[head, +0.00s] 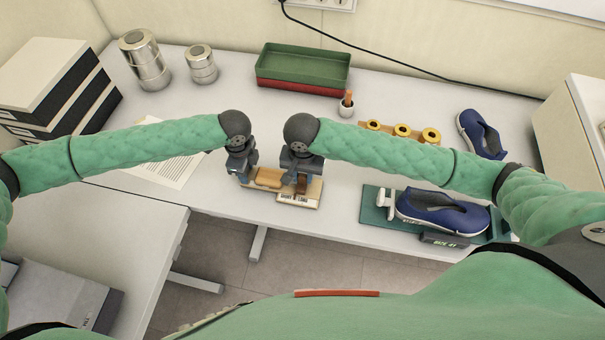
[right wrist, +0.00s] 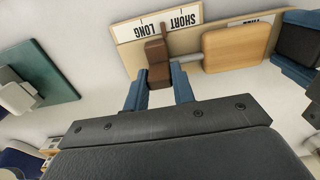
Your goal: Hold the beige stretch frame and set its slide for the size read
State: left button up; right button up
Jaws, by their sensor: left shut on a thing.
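The beige stretch frame (head: 256,194) lies on the table between my grippers, with a light wooden block (head: 268,178) and a "SHORT"/"LONG" label (head: 297,199). My left gripper (head: 242,176) is shut on the frame's left end; its blue fingers show at the right wrist view's edge (right wrist: 296,55). The brown slide (right wrist: 157,62) stands near the label's middle, its top by the LONG side. My right gripper (right wrist: 160,88) has one finger on each side of the slide's lower part; whether they press on it cannot be told. A dark readout (head: 445,241) seems to end in "41".
A blue shoe (head: 441,212) sits on the green measuring board (head: 375,214) at right; another blue shoe (head: 482,135) is behind. A green tray (head: 303,66) and metal tins (head: 145,60) are at the back.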

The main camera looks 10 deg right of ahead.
grip_shut()
jog(key=shift+s+d, duration=0.25)
jog(key=shift+d, duration=0.35)
jog(key=shift+s+d, duration=0.2)
jog(key=shift+d, duration=0.4)
jog(key=o, duration=0.8)
grip_release()
notch_tip(320, 180, up, 12)
jog(key=shift+r, duration=0.1)
pick_arm(q)
jog(key=o, duration=1.2)
jog(key=shift+c, duration=0.2)
